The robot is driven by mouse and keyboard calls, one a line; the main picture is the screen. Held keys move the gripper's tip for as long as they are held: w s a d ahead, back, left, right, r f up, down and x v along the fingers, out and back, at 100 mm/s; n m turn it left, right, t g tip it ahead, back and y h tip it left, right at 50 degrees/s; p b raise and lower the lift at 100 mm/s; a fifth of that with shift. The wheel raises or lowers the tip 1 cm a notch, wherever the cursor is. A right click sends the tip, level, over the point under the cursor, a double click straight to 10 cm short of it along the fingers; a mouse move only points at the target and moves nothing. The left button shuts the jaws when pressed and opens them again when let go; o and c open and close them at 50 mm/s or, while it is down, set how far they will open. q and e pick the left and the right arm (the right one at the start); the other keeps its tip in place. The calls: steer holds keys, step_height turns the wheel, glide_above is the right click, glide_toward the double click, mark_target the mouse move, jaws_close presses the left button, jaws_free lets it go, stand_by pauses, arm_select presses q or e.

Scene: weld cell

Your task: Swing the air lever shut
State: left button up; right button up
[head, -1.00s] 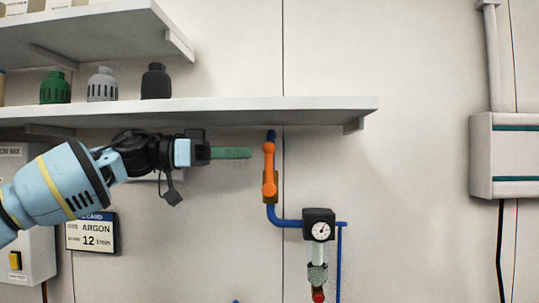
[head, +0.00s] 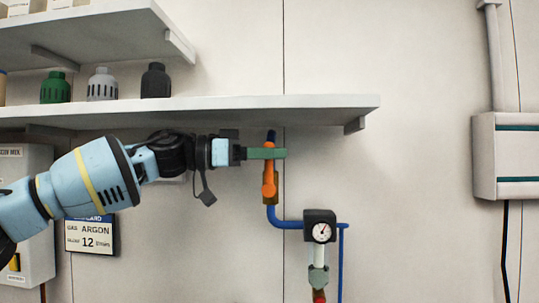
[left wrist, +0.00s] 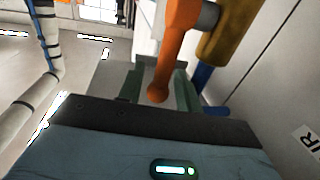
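The orange air lever (head: 268,180) stands upright along the blue pipe, in line with the brass valve body (head: 277,188). My left gripper (head: 268,153) reaches in from the left, its green fingers level with the lever's upper part and crossing it in the head view. In the left wrist view the orange lever (left wrist: 172,55) comes down between the two green fingers (left wrist: 158,92), with a visible gap on each side. The gripper is open around the lever. The near finger hides a piece of the lever in the head view. My right gripper is not in view.
A grey shelf (head: 220,108) runs close above the gripper and valve. A pressure gauge (head: 320,231) sits on the blue pipe below right. An argon sign (head: 90,236) hangs below my arm. The wall right of the valve is clear up to a grey box (head: 505,155).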

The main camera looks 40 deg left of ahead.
arm_select(q)
steer(key=shift+c, duration=0.3)
jaws_close()
